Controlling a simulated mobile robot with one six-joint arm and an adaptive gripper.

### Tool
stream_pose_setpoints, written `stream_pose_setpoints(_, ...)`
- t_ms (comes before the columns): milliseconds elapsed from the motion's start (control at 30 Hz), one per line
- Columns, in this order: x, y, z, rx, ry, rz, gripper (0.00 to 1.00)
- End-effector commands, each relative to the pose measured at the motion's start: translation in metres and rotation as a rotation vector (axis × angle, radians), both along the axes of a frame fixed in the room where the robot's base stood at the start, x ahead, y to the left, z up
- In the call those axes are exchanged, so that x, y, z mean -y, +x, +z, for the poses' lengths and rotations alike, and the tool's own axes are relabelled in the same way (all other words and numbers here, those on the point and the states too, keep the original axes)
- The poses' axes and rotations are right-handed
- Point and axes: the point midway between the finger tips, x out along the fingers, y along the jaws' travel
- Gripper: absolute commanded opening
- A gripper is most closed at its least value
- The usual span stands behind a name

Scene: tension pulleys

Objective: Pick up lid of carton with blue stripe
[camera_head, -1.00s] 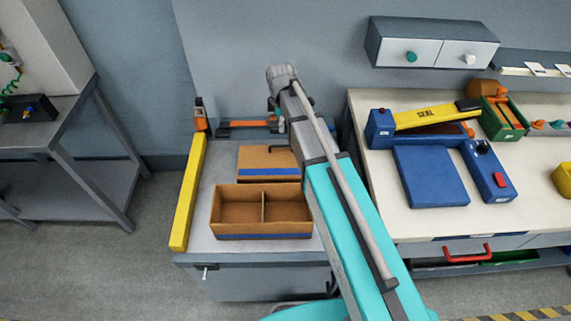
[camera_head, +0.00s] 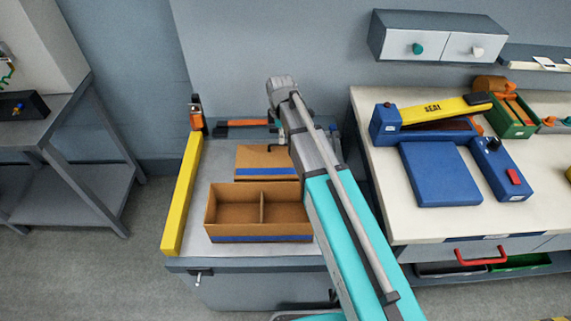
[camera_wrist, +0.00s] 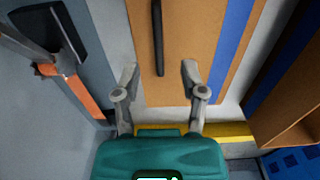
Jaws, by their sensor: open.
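The lid (camera_head: 262,158) is a flat brown panel with a blue stripe and a dark handle. It lies behind the open carton on the grey cart top. In the wrist view the lid (camera_wrist: 190,60) fills the upper middle, with its black bar handle (camera_wrist: 157,35) running lengthwise. My gripper (camera_wrist: 159,70) is open and empty, its fingertips on either side of the handle's near end in the picture. I cannot tell the height gap. The carton (camera_head: 258,239) is brown, divided in two, with a blue stripe low on its front. My arm hides the lid's right end in the head view.
A yellow bar (camera_head: 182,195) runs along the cart's left edge. An orange-and-black tool (camera_head: 245,123) lies at the back of the cart and shows left in the wrist view (camera_wrist: 80,95). A white bench (camera_head: 375,150) with a blue sealer (camera_head: 440,172) stands right.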

Motion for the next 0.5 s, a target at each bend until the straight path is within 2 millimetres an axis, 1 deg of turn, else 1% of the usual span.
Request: stream_pose_setpoints(500,0.0002,0.0003,-0.0038,0.0,0.0,0.0,0.54)
